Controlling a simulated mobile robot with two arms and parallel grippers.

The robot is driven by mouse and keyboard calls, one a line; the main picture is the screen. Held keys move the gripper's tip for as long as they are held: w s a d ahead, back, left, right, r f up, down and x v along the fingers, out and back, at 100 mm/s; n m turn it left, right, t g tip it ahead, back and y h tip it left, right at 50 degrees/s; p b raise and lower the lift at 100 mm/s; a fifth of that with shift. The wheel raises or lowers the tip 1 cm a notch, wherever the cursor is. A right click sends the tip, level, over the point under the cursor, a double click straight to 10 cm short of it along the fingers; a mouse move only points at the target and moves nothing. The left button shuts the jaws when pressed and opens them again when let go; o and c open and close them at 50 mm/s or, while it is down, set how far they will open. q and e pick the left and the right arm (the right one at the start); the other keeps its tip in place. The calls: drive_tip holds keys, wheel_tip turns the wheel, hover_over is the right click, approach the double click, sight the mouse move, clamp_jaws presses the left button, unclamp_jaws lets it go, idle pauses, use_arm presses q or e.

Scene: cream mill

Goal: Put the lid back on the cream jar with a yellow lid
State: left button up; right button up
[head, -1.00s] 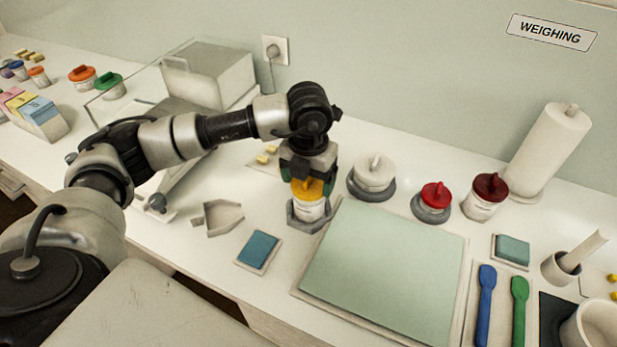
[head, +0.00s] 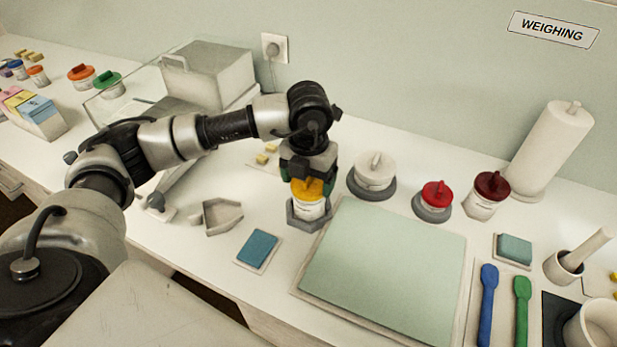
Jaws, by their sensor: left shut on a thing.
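The cream jar (head: 309,209) is white with a label and stands upright in a grey angular holder (head: 305,224) left of the green mat. The yellow lid (head: 305,190) is on top of the jar, with no gap that I can make out. My left gripper (head: 308,180) points down from above and is shut on the yellow lid, probably by its knob, which the fingers partly hide. My right gripper is not in view.
A green mat (head: 385,265) lies right of the jar. An empty grey holder (head: 218,217) and a blue pad (head: 258,248) are to the left.

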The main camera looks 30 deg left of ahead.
use_arm(q)
drive_tip(key=shift+f+b, duration=0.15)
drive_tip(key=shift+b, duration=0.15)
idle(0.5)
idle(0.3)
drive_tip(key=o, duration=0.8)
drive_tip(key=shift+r, duration=0.2)
drive_tip(key=shift+r+p, duration=1.3)
drive_tip(key=shift+r, duration=0.8)
drive_tip(key=shift+c, duration=0.4)
clamp_jaws()
